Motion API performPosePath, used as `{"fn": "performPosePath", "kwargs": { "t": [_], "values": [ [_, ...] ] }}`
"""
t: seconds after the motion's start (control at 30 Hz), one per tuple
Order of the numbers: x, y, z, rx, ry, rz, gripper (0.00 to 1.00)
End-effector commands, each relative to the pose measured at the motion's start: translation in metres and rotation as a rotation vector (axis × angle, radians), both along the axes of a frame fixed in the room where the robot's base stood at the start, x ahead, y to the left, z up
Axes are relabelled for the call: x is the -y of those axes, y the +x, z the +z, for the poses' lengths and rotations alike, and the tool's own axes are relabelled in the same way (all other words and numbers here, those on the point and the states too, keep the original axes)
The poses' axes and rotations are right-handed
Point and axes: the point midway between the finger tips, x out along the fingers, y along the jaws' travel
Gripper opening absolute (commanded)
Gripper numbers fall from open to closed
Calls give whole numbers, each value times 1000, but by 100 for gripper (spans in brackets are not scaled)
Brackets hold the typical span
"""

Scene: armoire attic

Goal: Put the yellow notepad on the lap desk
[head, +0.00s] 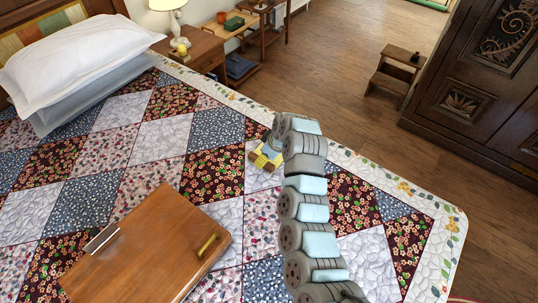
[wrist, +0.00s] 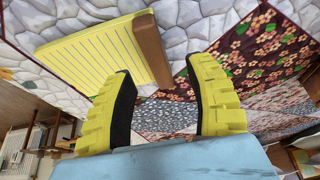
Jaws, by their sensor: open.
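The yellow notepad (wrist: 85,48) shows in the wrist view, with a lined face and a brown edge strip. It lies on a pale stone-patterned patch of the quilt. My gripper (wrist: 160,72) is open, its yellow, black-padded fingers spread near the notepad's brown edge; I cannot tell whether they touch it. In the head view my gripper (head: 264,158) is low over the bed, right of centre, and I cannot clearly separate the notepad from the yellow fingers there. The wooden lap desk (head: 140,245) lies on the bed at the lower left, with a brass-coloured piece on top.
The patchwork bed quilt (head: 160,130) spreads around both, mostly clear between my gripper and the lap desk. White pillows (head: 80,50) lie at upper left. A nightstand (head: 200,48) with a lamp (head: 168,8) stands beyond. A step stool (head: 395,72) and dark armoire (head: 480,100) stand right.

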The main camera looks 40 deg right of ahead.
Motion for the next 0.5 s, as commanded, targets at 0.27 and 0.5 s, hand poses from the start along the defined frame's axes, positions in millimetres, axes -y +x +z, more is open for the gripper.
{"fn": "performPosePath", "kwargs": {
  "t": [0.27, 0.5],
  "values": [
    [1, 8, -11, -2, 1, 3, 54],
    [2, 15, -20, -3, -1, 1, 54]
  ]
}}
